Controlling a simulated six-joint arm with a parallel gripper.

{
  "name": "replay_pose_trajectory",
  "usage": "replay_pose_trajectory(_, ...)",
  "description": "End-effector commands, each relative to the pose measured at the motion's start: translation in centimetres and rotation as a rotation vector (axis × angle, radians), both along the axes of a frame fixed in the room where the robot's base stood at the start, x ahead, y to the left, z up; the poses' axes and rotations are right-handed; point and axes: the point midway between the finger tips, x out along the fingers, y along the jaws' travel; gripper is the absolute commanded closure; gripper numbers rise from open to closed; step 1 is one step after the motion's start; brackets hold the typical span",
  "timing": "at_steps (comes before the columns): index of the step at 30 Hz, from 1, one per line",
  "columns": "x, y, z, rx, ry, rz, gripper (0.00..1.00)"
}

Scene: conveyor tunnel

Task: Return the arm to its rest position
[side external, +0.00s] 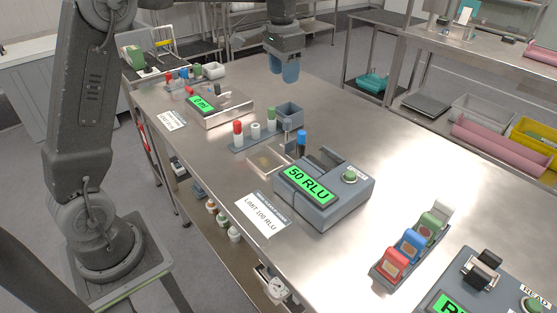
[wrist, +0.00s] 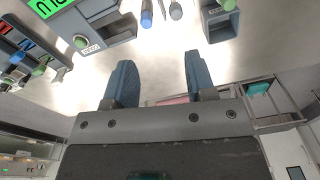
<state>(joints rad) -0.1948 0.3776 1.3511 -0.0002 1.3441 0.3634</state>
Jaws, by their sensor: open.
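My gripper (side external: 284,68) hangs above the far part of the steel bench (side external: 330,120) in the side external view. Its two blue-grey fingers point down, apart and empty. In the wrist view the fingers of my gripper (wrist: 156,82) also show apart, with nothing between them. The fingertips look clear of the bench top and of the items on it.
Below and nearer stand a grey meter reading 50 RLU (side external: 322,190), a rack of capped tubes (side external: 255,133) and a small grey bin (side external: 290,115). A scale-like device (side external: 218,106) sits at left. Coloured blocks (side external: 410,243) stand front right. The bench's right middle is clear.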

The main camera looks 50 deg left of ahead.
Motion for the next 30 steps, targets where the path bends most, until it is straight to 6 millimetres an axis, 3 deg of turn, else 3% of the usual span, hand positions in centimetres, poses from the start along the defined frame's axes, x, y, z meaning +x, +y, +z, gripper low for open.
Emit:
replay_pose_trajectory(3,-4.3,-2.3,2.4,0.007,-0.071,0.021,0.49)
replay_pose_trajectory(8,-10.2,-4.8,3.7,0.006,-0.162,0.057,0.49)
replay_pose_trajectory(14,-17.9,-7.3,3.1,-0.011,-0.276,0.1,0.49)
replay_pose_trajectory(18,-22.6,-8.4,1.2,-0.03,-0.347,0.128,0.49)
replay_pose_trajectory(24,-26.5,-9.2,-1.3,-0.054,-0.411,0.153,0.49)
replay_pose_trajectory(30,-27.4,-9.3,-2.1,-0.061,-0.426,0.161,0.49)
